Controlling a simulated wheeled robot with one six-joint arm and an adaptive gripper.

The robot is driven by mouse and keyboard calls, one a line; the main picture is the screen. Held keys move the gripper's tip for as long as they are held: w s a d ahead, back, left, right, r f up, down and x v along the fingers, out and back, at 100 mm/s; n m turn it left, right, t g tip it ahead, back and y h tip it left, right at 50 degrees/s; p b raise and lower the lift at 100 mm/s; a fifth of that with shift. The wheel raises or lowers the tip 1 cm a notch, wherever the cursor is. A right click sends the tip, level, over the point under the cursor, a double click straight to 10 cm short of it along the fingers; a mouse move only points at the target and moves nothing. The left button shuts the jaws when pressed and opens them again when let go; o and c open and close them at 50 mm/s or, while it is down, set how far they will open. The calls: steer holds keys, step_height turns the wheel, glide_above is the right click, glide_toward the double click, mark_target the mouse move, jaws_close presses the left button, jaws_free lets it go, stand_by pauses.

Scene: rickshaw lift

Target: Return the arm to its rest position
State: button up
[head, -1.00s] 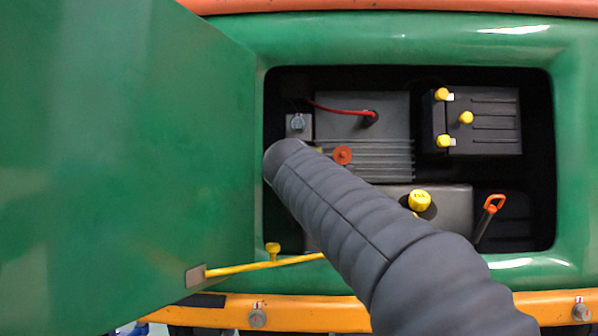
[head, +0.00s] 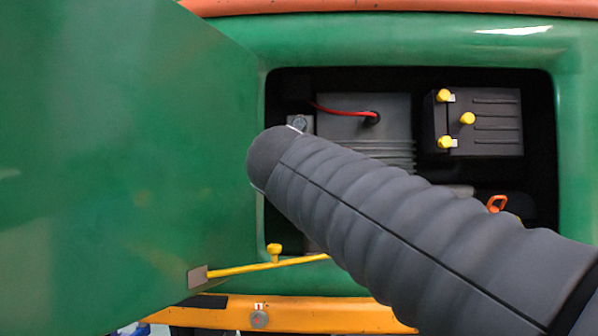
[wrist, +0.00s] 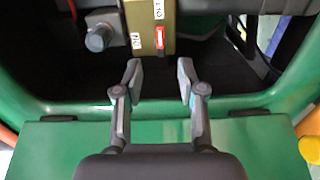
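My gripper (wrist: 159,82) shows in the wrist view with its two fingers apart and nothing between them. It is over the lower rim of the green engine bay opening, just short of a yellowish box (wrist: 155,25) with a red switch. In the head view my grey ribbed arm reaches from the lower right across the bay. It hides the gripper and the lower middle of the bay.
The green hatch door (head: 120,160) stands open at the left, with a yellow stay rod (head: 265,267) below. A battery with yellow caps (head: 485,122), a grey box with a red cable (head: 365,130) and an orange handle (head: 496,203) sit in the bay. A yellow bumper (head: 290,313) runs below.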

steer(key=shift+s, duration=0.7)
steer(key=s+d+f+m+g+h+p, duration=0.15)
steer(key=s+d+f+m+g, duration=0.3)
steer(key=d+f, duration=0.5)
steer(key=s+d+f+m+g+p, duration=0.3)
steer(key=s+d+f+m, duration=0.25)
steer(key=f, duration=0.75)
steer(key=s+d+f+m+g+y+p, duration=0.2)
steer(key=s+f+m+g, duration=0.3)
steer(key=s+f, duration=1.1)
step_height(320, 180, down, 3)
steer(key=shift+d+r+m, duration=0.15)
steer(key=shift+d+m, duration=0.35)
steer(key=shift+m, duration=0.7)
